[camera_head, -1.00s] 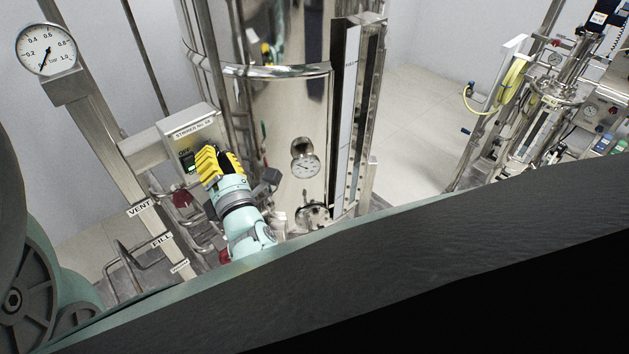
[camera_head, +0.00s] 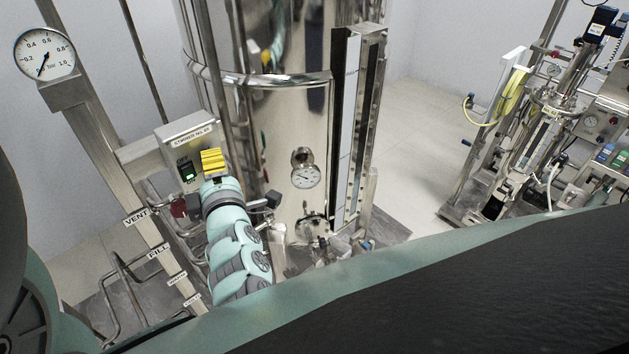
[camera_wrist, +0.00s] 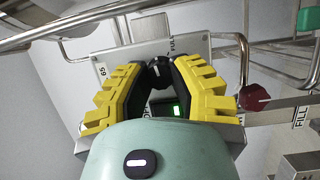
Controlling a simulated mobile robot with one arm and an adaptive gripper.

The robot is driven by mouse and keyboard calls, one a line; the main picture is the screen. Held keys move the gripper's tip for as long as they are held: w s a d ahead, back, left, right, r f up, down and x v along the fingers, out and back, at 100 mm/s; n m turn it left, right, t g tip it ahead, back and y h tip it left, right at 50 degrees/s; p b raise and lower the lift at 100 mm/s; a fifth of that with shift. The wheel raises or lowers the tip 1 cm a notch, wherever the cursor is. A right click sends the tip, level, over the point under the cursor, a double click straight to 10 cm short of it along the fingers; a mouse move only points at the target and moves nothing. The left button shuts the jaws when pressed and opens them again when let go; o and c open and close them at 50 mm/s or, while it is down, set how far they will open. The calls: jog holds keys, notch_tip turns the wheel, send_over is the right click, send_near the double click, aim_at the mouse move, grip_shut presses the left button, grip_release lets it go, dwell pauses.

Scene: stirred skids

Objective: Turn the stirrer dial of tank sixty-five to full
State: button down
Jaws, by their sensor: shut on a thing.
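The stirrer box (camera_head: 180,134) is a grey panel on the frame left of the steel tank, with a label along its top that reads as a stirrer number. In the wrist view its face (camera_wrist: 195,48) carries a "65" tag (camera_wrist: 101,71), the word FULL (camera_wrist: 172,44) and a green lit switch (camera_wrist: 172,110). My gripper (camera_head: 213,158), with yellow ribbed fingers, is at the box face. In the wrist view my gripper (camera_wrist: 160,73) is closed on the black stirrer dial (camera_wrist: 159,69), which is mostly hidden between the fingers.
Pipes and handles labelled VENT (camera_head: 136,217) and FILL (camera_head: 158,251) lie below the box. A dark red knob (camera_wrist: 254,97) is close beside my gripper. The steel tank (camera_head: 280,130) with its round gauge (camera_head: 306,176) stands to the right. Another skid (camera_head: 540,130) stands far right.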

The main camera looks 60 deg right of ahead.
jog(key=shift+m+g+y+p, duration=0.45)
jog(key=shift+m+y+p, duration=0.1)
jog(key=shift+m+p, duration=1)
jog(key=shift+m+g+y+p, duration=0.5)
jog(key=shift+m+p, duration=0.8)
jog(key=shift+m, duration=0.45)
jog(key=c, duration=0.7)
grip_release()
jog(key=shift+c, duration=0.2)
